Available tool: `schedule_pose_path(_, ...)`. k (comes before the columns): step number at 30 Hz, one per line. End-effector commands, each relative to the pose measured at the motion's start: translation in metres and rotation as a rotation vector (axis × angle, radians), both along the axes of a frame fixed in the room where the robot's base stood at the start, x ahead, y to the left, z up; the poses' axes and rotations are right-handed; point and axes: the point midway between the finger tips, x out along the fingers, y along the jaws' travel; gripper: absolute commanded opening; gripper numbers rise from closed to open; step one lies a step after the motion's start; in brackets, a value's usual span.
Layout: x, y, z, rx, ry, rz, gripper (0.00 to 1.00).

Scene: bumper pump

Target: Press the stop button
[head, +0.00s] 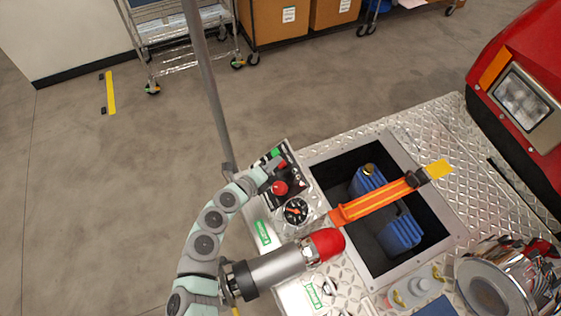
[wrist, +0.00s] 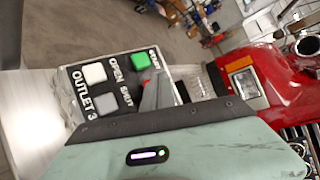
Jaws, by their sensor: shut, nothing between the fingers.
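The control panel (head: 292,181) stands at the left edge of the diamond-plate deck, and its button face fills the left of the wrist view (wrist: 118,68). A green button (wrist: 141,61) marked START is in plain sight. A red button (wrist: 178,91) beside it is mostly hidden behind my finger; its label cannot be read. In the head view a small red spot shows at my fingertips, and a larger round red button (head: 280,188) sits lower on the panel. My gripper (head: 276,163) is shut and empty, its tips over the panel by the buttons (wrist: 154,82). Contact cannot be told.
A round gauge (head: 296,211) sits just below the panel. A red-tipped cylinder (head: 326,244) and an orange strap (head: 375,201) over an open well with a blue canister (head: 401,234) lie close by. A grey pole (head: 205,80) rises behind the panel.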

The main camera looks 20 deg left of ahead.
Motion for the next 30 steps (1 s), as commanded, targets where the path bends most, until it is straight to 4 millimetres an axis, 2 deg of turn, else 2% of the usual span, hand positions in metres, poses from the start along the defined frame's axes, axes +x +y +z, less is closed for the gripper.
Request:
schedule_pose_path(16, -0.004, 0.004, 0.009, 0.001, 0.0, 0.001, 0.0)
schedule_pose_path(30, -0.019, 0.02, 0.047, 0.001, 0.002, 0.001, 0.0)
